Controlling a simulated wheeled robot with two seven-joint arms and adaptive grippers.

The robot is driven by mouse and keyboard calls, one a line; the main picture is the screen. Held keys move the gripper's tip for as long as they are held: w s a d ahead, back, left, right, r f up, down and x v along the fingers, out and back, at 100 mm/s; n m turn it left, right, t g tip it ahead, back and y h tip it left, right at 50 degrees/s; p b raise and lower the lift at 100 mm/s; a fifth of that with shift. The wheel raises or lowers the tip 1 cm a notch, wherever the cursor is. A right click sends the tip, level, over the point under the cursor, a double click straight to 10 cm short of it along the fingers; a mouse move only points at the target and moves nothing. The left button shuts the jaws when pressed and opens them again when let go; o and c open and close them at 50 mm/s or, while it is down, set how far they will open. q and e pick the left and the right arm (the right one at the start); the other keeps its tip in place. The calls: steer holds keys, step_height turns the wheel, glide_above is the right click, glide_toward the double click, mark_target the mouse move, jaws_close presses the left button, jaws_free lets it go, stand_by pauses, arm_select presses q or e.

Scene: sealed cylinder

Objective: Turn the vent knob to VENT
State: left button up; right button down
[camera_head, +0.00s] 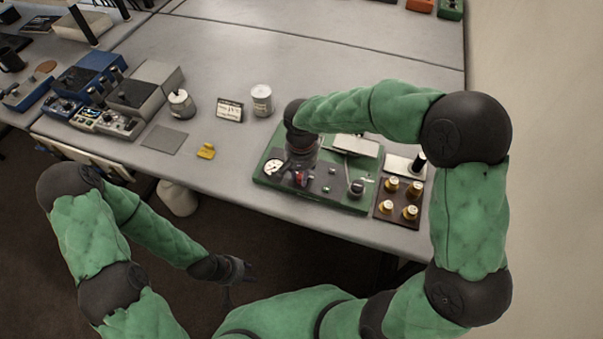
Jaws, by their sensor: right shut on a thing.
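A green panel (265,180) lies near the table's front right, with a round white gauge (273,167) at its left. My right gripper (298,176) points down onto the panel, just right of the gauge. It is shut on a small red part, seemingly the vent knob (301,179), mostly hidden by the fingers. The knob's marks and pointing direction cannot be read. A dark round knob (356,187) sits at the panel's front right, apart from the gripper. My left gripper (233,285) hangs in front of the table, away from the panel; its finger opening is unclear.
A brown tray (399,200) with several brass-coloured fittings adjoins the panel's right side. Blue and grey instruments (90,75) fill the left. The table's back is mostly clear.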

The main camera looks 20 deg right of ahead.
steer(key=shift+s+f, duration=0.15)
steer(key=shift+s, duration=0.1)
steer(key=c, duration=1)
jaws_free()
steer(key=shift+a, duration=0.1)
steer(key=shift+w, duration=0.15)
steer(key=shift+r, duration=0.3)
step_height(320, 180, up, 12)
steer(key=shift+f, duration=0.2)
